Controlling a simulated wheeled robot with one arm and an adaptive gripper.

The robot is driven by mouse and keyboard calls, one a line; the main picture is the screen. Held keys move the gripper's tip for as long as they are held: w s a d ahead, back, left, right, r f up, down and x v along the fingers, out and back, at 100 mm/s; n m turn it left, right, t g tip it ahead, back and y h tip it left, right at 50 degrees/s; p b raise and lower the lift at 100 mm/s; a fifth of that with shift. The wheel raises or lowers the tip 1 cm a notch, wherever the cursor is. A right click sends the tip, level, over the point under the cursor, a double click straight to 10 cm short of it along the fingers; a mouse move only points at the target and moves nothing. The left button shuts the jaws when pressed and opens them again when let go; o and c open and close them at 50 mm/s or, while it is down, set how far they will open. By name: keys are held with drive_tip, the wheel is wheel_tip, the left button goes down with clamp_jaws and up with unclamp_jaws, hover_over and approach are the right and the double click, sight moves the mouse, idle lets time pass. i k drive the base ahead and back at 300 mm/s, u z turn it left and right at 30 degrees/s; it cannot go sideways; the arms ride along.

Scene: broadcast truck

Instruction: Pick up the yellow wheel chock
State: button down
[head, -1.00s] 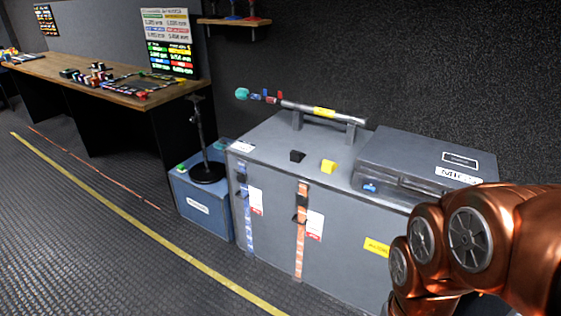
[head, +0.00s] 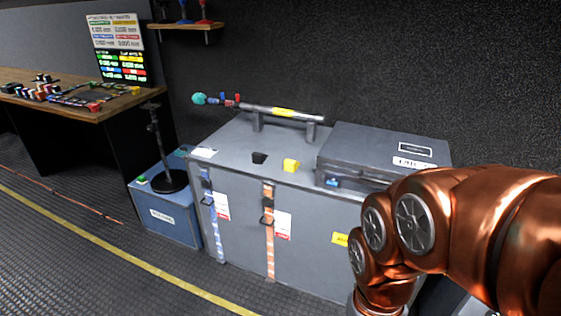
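The yellow wheel chock (head: 291,165) is a small wedge on top of the grey case (head: 228,149), near its front edge. A similar black chock (head: 259,158) sits just to its left, apart from it. My copper-coloured arm reaches in from the right edge of the head view, in front of the case's right part. My gripper is not visible in this view.
A grey hard case (head: 385,148) lies right of the chock. A tube (head: 283,112) rests on raised supports behind it. A blue box (head: 168,214) with a black stand (head: 160,150) is at left, beside a wooden desk (head: 95,115). The floor in front is clear.

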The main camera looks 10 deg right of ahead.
sight(290, 166)
drive_tip(key=u, duration=0.05)
drive_tip(key=k, duration=0.5)
drive_tip(key=u, duration=0.5)
drive_tip(key=i, duration=0.7)
drive_tip(key=u, duration=0.6)
drive_tip(key=i, duration=0.65)
drive_tip(key=u, duration=0.05)
